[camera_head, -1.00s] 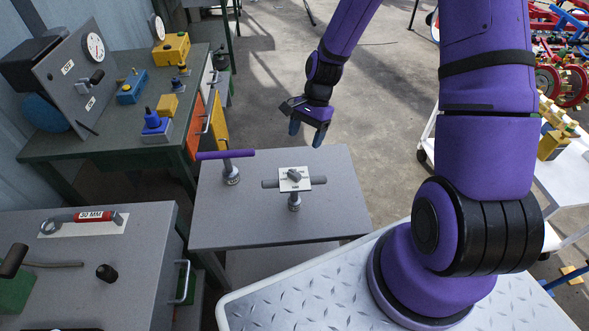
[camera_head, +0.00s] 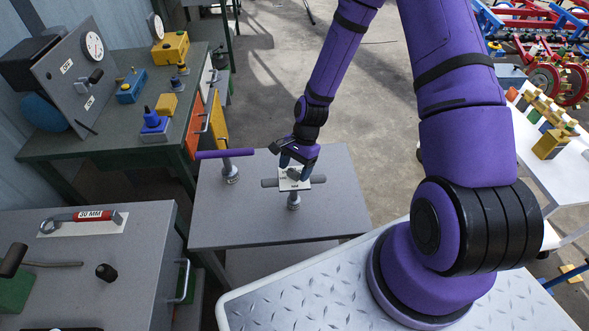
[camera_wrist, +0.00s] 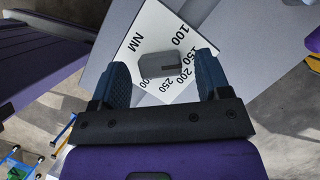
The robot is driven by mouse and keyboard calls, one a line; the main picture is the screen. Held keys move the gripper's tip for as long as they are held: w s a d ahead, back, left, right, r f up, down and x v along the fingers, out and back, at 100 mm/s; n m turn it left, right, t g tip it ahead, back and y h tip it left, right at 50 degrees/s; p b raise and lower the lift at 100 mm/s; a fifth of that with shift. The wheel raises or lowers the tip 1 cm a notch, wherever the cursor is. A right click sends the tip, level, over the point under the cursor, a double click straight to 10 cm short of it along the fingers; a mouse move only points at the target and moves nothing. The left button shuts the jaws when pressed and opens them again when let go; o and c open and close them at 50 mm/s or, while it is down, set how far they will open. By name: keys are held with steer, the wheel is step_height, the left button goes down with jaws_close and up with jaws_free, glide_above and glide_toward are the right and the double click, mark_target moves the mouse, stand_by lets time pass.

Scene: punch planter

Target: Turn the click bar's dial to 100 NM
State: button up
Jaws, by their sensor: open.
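The click bar (camera_head: 318,179) is a grey crossbar on a short post on the small grey table. Its white dial plate (camera_head: 289,185) is partly hidden by my gripper (camera_head: 296,161) in the head view. In the wrist view, the plate (camera_wrist: 138,48) shows NM, 100, 150, 200 and 250. A grey block-shaped knob (camera_wrist: 153,65) sits on it, with a dark mark on its right part, on the side of 150 and 200. My gripper (camera_wrist: 163,76) is open, with one blue finger on each side of the knob and visible gaps between.
A purple-handled tool (camera_head: 225,154) stands upright on the same small table (camera_head: 235,220), left of the click bar. A green bench (camera_head: 100,143) with gauges and blocks is at the left. A grey cabinet (camera_head: 80,260) is at the front left.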

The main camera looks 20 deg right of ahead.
steer(key=shift+a+f, duration=0.1)
steer(key=shift+f, duration=0.2)
steer(key=shift+c, duration=0.4)
steer(key=c, duration=0.8)
steer(key=shift+c, duration=0.2)
steer(key=shift+n, duration=0.4)
steer(key=n, duration=0.2)
steer(key=n+g+h, duration=0.1)
steer(key=n, duration=0.1)
steer(key=shift+a+g, duration=0.1)
steer(key=shift+g, duration=0.2)
steer(key=shift+n+g+h, duration=0.3)
steer(key=shift+n+h, duration=0.5)
steer(key=shift+n, duration=1.2)
